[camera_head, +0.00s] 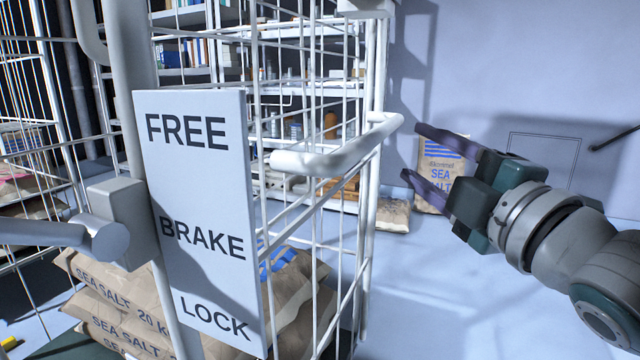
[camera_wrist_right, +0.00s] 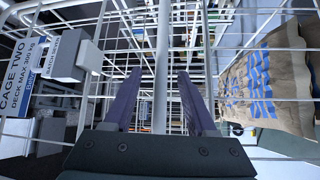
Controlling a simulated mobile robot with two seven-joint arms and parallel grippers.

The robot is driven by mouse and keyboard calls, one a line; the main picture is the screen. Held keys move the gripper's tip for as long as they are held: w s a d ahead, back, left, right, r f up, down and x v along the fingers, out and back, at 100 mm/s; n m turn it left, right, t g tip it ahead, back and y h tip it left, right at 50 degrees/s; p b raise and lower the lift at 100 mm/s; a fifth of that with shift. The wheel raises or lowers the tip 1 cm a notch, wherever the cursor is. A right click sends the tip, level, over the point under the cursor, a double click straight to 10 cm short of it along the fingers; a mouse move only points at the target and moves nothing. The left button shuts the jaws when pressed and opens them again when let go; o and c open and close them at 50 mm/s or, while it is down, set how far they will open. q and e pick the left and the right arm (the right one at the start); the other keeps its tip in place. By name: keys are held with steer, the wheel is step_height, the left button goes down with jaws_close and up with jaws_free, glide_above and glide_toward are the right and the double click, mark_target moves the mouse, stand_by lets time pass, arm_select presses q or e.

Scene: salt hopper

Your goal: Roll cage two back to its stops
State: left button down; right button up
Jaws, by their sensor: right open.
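Cage two, a white wire roll cage (camera_head: 375,215), stands close in front of me in the head view, with sea salt sacks (camera_head: 285,305) inside. Its plate (camera_head: 200,215) reads FREE, BRAKE, LOCK; a grey lever (camera_head: 45,233) lies level near BRAKE. A white handle (camera_head: 340,150) sticks out from the cage. My right gripper (camera_head: 412,152) is open and empty, just right of the handle's bend. In the right wrist view a white upright (camera_wrist_right: 161,75) shows between the open fingers; contact cannot be told. The CAGE TWO sign (camera_wrist_right: 25,75) is at left there. My left gripper is not visible.
A sea salt sack (camera_head: 438,172) leans on the back wall, and another sack (camera_head: 394,215) lies beside it. Shelves (camera_head: 285,75) stand behind the cage. Another wire cage (camera_head: 30,150) is at far left. The floor (camera_head: 440,290) at right looks clear.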

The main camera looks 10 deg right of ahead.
mark_target(384, 138)
steer(key=b+x, duration=0.1)
steer(key=x, duration=0.2)
steer(key=b+x, duration=0.1)
steer(key=x, duration=0.2)
steer(key=b+x, duration=0.1)
steer(key=x, duration=0.3)
steer(key=shift+w+a+f, duration=0.1)
steer(key=shift+a+f, duration=0.1)
steer(key=shift+f, duration=0.05)
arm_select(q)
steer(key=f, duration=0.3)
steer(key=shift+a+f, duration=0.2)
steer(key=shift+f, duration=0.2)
arm_select(e)
steer(key=c, duration=0.7)
jaws_close()
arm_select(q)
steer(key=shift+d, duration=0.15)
